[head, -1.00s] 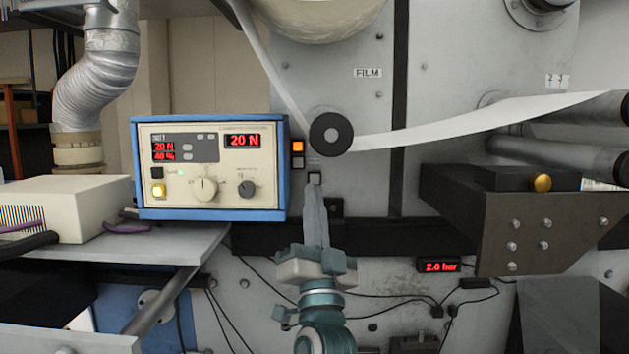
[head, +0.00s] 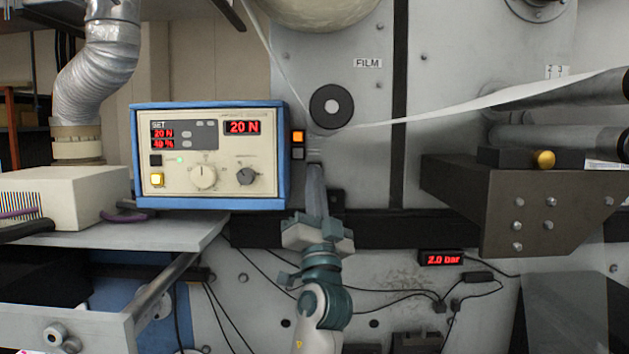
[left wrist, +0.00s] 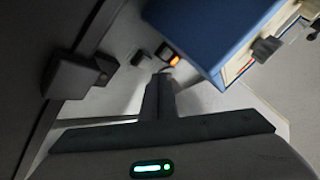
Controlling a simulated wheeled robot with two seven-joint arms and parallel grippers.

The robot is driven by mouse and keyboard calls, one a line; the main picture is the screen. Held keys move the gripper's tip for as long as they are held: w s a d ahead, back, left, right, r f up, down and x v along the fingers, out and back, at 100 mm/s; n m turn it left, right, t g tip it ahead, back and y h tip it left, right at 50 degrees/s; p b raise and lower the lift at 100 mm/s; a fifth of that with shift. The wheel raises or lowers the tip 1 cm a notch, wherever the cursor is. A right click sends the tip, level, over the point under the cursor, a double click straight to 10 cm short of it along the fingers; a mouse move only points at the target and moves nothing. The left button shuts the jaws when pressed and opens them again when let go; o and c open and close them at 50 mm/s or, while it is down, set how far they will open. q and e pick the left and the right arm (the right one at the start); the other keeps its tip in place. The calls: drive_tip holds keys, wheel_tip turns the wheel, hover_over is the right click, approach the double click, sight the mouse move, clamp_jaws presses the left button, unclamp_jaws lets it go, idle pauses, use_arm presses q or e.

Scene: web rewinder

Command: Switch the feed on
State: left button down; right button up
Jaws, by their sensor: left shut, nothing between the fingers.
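To the right of the blue-framed control box (head: 284,160) are an orange lit button (head: 297,136) and a grey unlit button (head: 297,153) below it. The small labels near them are unreadable. My left gripper (head: 314,168) is shut and empty, its fingertips pointing up at the machine face just right of and below the grey button. The fingertips cover the spot where a small pale square button showed earlier; I cannot tell whether they touch it. In the left wrist view the shut fingertips (left wrist: 163,76) lie just below the orange button (left wrist: 175,61). My right gripper is not in view.
The box has a yellow lit button (head: 157,180), a knob (head: 204,177) and red displays. A dark bracket (head: 480,205) juts out at right. A pressure display (head: 441,259) reads 2.0 bar.

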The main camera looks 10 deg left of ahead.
use_arm(q)
drive_tip(key=shift+w+a, duration=0.15)
drive_tip(key=shift+w, duration=0.4)
drive_tip(key=shift+b, duration=0.4)
idle(1.4)
drive_tip(key=shift+w+b, duration=0.4)
drive_tip(key=shift+w+a+b, duration=0.15)
drive_tip(key=shift+w+b, duration=0.3)
drive_tip(key=shift+b, duration=0.1)
idle(1.0)
drive_tip(key=shift+s, duration=0.1)
drive_tip(key=shift+s+p, duration=0.5)
drive_tip(key=shift+s, duration=0.25)
drive_tip(key=shift+s+d, duration=0.1)
drive_tip(key=shift+d, duration=0.1)
